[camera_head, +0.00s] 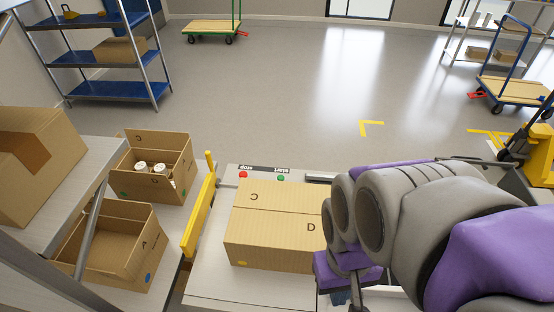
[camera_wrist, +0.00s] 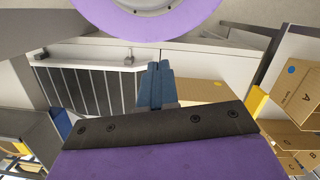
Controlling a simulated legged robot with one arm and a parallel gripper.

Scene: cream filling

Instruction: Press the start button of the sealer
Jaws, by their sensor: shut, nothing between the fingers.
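The sealer (camera_head: 215,285) is a pale machine in front of me, with a green start button (camera_head: 281,178) and a red stop button (camera_head: 243,175) on its far edge. Both buttons are labelled. A closed cardboard box (camera_head: 270,225) lies on the sealer, nearer to me than the buttons. My gripper (camera_head: 340,298) is at the box's right side, below and right of the start button in the head view and apart from it. Its blue fingers (camera_wrist: 157,70) are together and empty in the wrist view, with the box (camera_wrist: 203,91) behind them. The wrist view shows neither button clearly.
A yellow bar (camera_head: 197,220) stands along the sealer's left side. Open cartons, one with white items (camera_head: 158,182) and one empty (camera_head: 118,250), stand further left. A black roller section (camera_wrist: 90,92) shows in the wrist view. Above the button edge is open floor.

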